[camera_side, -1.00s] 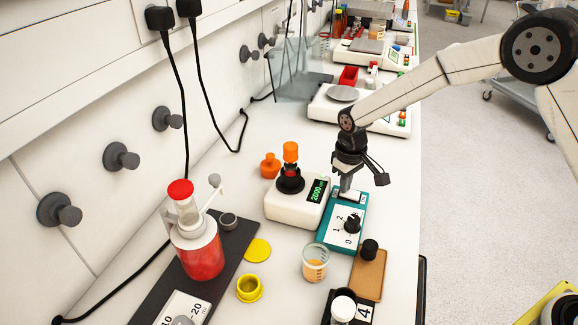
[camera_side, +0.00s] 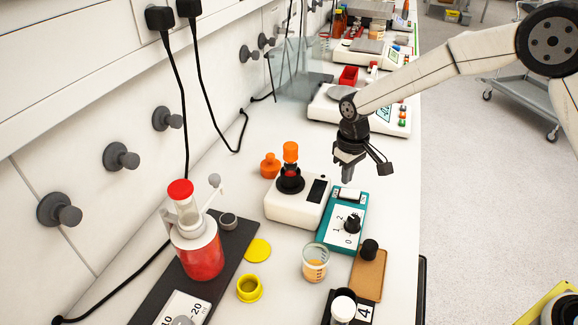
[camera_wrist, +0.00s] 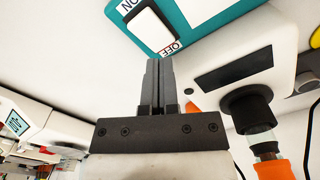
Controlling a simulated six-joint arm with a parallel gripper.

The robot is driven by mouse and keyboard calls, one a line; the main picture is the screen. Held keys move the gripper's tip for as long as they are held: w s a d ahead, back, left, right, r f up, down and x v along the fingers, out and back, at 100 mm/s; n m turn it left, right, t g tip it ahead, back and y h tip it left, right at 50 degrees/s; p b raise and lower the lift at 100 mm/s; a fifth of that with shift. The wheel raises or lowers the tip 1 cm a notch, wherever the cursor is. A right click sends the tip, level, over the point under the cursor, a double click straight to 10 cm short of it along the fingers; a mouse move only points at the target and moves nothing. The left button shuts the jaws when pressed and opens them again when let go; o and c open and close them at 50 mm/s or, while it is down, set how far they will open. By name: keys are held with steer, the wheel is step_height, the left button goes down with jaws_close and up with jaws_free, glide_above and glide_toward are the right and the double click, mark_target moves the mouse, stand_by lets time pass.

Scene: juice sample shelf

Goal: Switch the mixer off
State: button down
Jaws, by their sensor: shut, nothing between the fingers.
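The mixer (camera_side: 294,209) is a white box with a black cup holding an orange-capped tube (camera_side: 290,155). Its display (camera_side: 317,190) is dark; it is also dark in the wrist view (camera_wrist: 234,70). Beside the mixer lies a teal control box (camera_side: 335,240) with a dial knob (camera_side: 352,222) and a white rocker switch (camera_side: 349,195). The wrist view shows the switch (camera_wrist: 150,30) between the labels ON and OFF. My gripper (camera_side: 347,174) is shut and empty, above the switch and clear of it. Its fingertips (camera_wrist: 158,65) appear near the OFF label in the wrist view.
A cup of orange liquid (camera_side: 315,263) and a brown pad (camera_side: 368,275) with a black knob stand in front of the teal box. A red-filled dispenser (camera_side: 200,250) stands at left. An orange stopper (camera_side: 270,165) lies behind the mixer. Scales (camera_side: 395,120) stand farther back.

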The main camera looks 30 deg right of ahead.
mark_target(350, 193)
steer(key=shift+r, duration=2)
steer(key=shift+s+d+r, duration=0.15)
steer(key=shift+s+d, duration=0.3)
steer(key=shift+s, duration=0.1)
steer(key=s+d+m+t, duration=0.1)
steer(key=s+d, duration=0.3)
steer(key=s, duration=0.6)
steer(key=s+d+m+t, duration=0.1)
steer(key=s+d, duration=0.3)
steer(key=s, duration=0.6)
steer(key=shift+m+t, duration=0.3)
steer(key=shift+m, duration=0.2)
